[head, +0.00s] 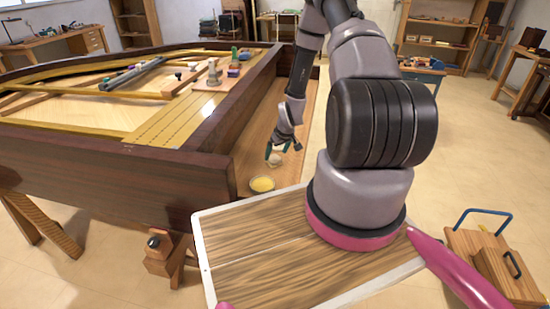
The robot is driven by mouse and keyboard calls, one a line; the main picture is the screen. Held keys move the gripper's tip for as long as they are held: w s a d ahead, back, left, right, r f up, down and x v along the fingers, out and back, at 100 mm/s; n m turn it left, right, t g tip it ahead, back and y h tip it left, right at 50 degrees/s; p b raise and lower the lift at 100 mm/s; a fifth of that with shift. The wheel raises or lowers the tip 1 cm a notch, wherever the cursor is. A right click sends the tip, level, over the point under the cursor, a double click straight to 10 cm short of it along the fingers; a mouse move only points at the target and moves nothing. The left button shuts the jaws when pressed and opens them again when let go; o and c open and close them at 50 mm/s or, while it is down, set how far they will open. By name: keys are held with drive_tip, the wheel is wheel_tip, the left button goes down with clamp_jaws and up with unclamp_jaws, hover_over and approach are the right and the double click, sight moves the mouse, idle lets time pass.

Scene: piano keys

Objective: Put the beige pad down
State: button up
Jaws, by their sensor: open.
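The beige pad (275,160) is a small pale round thing on the wooden shelf (252,150) along the near side of the piano case, in the head view. My gripper (283,150) points down just above and beside the pad. Its dark fingertips are apart, and it is open. The pad looks to be resting on the shelf below the fingers. Whether a finger touches it is too small to tell.
The dark piano rim (215,135) rises to the left. Small tools and bottles (213,72) sit on the piano frame. Bare shelf lies behind my gripper.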

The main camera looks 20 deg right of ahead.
drive_tip(key=s+a+r+m, duration=0.1)
drive_tip(key=s+r, duration=0.1)
drive_tip(key=r, duration=1.1)
drive_tip(key=s+a+r+m+t, duration=0.1)
drive_tip(key=s+r, duration=0.1)
drive_tip(key=r, duration=1)
drive_tip(key=s+a+r+m, duration=0.1)
drive_tip(key=s+r, duration=0.2)
drive_tip(key=r, duration=1)
drive_tip(key=s+a+r+m, duration=0.1)
drive_tip(key=s+a+r, duration=0.2)
drive_tip(key=s+r, duration=0.5)
drive_tip(key=s+a+r+m+t+y, duration=0.1)
drive_tip(key=s+a+r, duration=0.3)
drive_tip(key=s+r, duration=0.5)
drive_tip(key=s+m, duration=0.1)
drive_tip(key=s, duration=0.2)
drive_tip(key=shift+s+r+t, duration=0.2)
drive_tip(key=shift+s+t, duration=0.1)
drive_tip(key=shift+s, duration=0.1)
drive_tip(key=shift+o, duration=0.3)
drive_tip(key=shift+w, duration=0.1)
